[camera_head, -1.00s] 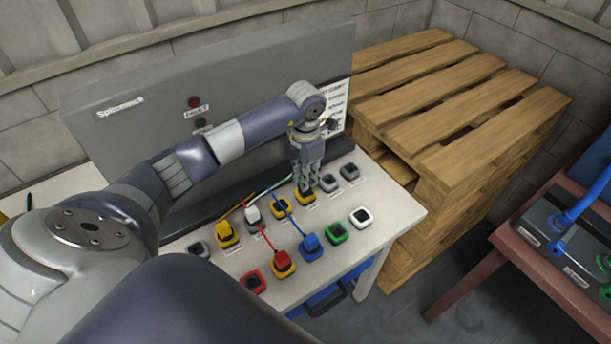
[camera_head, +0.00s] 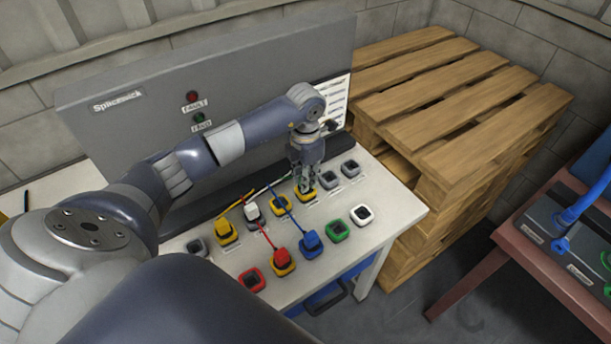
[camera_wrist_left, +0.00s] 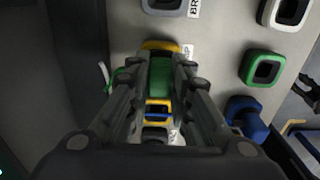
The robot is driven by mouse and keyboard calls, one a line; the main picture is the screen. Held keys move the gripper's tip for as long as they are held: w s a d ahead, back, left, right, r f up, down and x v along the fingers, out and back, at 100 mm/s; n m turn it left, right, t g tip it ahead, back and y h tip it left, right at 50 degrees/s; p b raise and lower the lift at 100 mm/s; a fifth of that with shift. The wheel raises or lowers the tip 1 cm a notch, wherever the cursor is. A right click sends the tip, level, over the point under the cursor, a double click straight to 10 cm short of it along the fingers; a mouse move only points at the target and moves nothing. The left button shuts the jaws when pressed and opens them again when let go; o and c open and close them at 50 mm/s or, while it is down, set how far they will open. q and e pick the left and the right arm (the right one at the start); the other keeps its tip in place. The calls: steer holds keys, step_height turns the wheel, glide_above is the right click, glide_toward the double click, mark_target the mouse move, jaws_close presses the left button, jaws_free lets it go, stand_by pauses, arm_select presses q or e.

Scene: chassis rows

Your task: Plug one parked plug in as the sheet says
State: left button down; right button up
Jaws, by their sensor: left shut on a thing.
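My left gripper (camera_head: 306,181) is shut on a green plug (camera_wrist_left: 159,78), held over a yellow-rimmed socket (camera_wrist_left: 160,46) in the back row; that socket also shows in the head view (camera_head: 305,197). The fingers hide whether the plug is fully seated. A yellow plug (camera_head: 225,229) and a white plug (camera_head: 252,211) sit to the left. A red plug (camera_head: 281,256) and a blue plug (camera_head: 311,239) sit in front. The printed sheet (camera_head: 336,92) on the panel is partly behind my arm and unreadable here. My right gripper is not in view.
Empty sockets are red (camera_head: 252,280), green (camera_head: 337,231), white (camera_head: 362,215) and grey (camera_head: 350,168). The grey panel (camera_head: 150,130) stands behind the white table. A pallet stack (camera_head: 460,110) is to the right, with a reddish table (camera_head: 500,236) beyond. Cables cross between plugs.

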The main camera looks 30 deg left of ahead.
arm_select(q)
steer(key=shift+f+b, duration=0.3)
steer(key=shift+f, duration=0.2)
steer(key=c, duration=1.4)
jaws_free()
steer(key=shift+o, duration=0.2)
steer(key=shift+r, duration=0.1)
step_height(320, 180, up, 12)
